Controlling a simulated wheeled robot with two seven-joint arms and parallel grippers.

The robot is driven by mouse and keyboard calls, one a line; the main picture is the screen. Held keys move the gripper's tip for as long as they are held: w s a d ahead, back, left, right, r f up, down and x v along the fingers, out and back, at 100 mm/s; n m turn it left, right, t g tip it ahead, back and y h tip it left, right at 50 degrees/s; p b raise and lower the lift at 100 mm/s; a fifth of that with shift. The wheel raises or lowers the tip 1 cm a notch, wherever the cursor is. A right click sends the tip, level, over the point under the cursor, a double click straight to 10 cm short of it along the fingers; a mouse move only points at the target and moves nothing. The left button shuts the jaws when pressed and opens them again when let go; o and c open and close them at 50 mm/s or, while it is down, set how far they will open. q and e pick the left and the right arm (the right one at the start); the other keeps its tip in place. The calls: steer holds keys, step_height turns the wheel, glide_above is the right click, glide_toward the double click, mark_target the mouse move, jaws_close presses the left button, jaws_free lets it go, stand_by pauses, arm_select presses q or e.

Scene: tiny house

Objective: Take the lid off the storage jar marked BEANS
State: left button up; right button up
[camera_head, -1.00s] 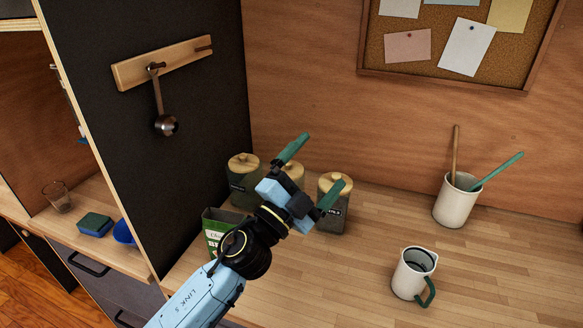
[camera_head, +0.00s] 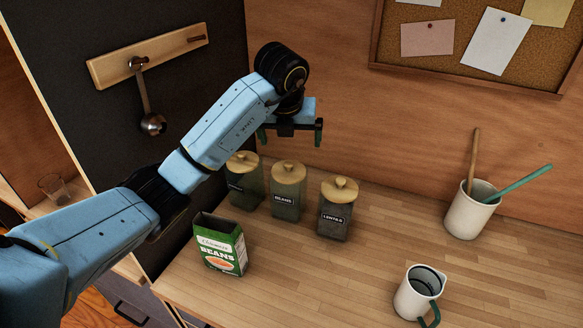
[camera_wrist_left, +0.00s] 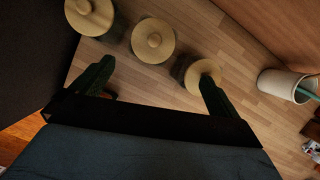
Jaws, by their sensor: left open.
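The storage jar marked BEANS (camera_head: 286,209) stands on the wooden counter, the middle one of three glass jars. Its round wooden lid (camera_head: 288,172) with a knob is on it. In the left wrist view the middle lid (camera_wrist_left: 153,41) is seen from above. My left gripper (camera_head: 291,138) is open and empty, pointing down above the jars, its fingertips higher than the BEANS lid. In the left wrist view its two green fingers (camera_wrist_left: 154,84) are spread, with the lids beyond them. My right gripper is out of view.
The LENTILS jar (camera_head: 335,224) stands close on the right; another lidded jar (camera_head: 247,195), label partly hidden, on the left. A green beans carton (camera_head: 222,250) stands in front. A white jug (camera_head: 417,293) and utensil crock (camera_head: 467,215) are to the right. The counter between is clear.

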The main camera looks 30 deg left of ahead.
mark_target(289, 163)
arm_select(q)
steer(key=x, duration=0.5)
steer(key=a+p+x, duration=0.1)
steer(key=x, duration=0.1)
steer(key=shift+f, duration=0.1)
steer(key=shift+a+p+x, duration=0.15)
steer(key=shift+p+x, duration=0.1)
steer(key=shift+x, duration=1.15)
steer(key=shift+a+p+x, duration=0.1)
steer(key=shift+p+x, duration=0.15)
steer(key=shift+x, duration=1.2)
steer(key=c, duration=0.9)
